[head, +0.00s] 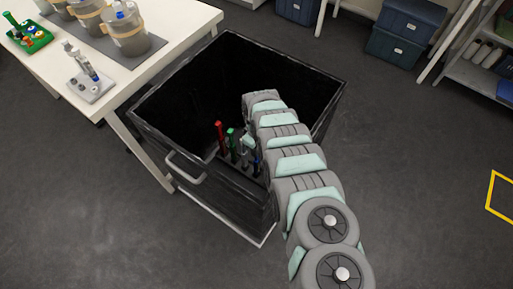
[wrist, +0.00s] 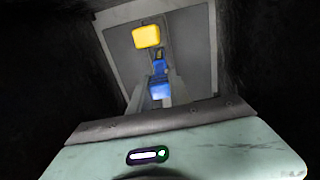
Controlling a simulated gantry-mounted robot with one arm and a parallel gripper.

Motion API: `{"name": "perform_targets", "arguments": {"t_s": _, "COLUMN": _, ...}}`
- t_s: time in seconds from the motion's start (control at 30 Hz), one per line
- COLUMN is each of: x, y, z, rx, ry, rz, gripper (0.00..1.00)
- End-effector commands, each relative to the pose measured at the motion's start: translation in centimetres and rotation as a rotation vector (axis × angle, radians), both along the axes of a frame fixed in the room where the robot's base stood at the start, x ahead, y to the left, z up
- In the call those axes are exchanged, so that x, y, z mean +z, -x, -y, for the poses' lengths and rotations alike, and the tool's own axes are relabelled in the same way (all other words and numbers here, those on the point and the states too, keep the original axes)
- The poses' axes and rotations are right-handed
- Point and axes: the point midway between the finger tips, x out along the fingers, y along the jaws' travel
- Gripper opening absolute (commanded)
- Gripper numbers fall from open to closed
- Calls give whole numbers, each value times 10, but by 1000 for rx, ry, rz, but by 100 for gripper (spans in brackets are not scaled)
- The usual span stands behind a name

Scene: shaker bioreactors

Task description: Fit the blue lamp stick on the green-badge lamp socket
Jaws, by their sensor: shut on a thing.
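A blue lamp stick (wrist: 160,88) shows in the wrist view, end on, between my gripper's jaws. My gripper (wrist: 160,75) is shut on it, down inside the dark bin. In the head view a small blue part (head: 257,163) shows beside my arm, low in the bin. My arm hides most of the gripper there. The green-badge lamp socket cannot be told apart in either view.
A red stick (head: 219,132) and a green stick (head: 231,140) stand upright by the bin's near wall. A yellow block (wrist: 146,36) is beyond the blue stick. The black bin's walls (head: 165,120) surround my gripper. A white table (head: 170,22) holds a green tray (head: 38,41), several vessels and a small stand (head: 90,86).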

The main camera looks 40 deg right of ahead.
Motion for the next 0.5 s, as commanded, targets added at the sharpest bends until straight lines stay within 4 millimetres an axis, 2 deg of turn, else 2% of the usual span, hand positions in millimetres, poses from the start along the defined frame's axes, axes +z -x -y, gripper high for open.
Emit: {"name": "perform_targets", "arguments": {"t_s": 0.5, "x": 11, "y": 0, "z": 0, "rx": 1, "ry": 0, "rz": 0, "gripper": 0}}
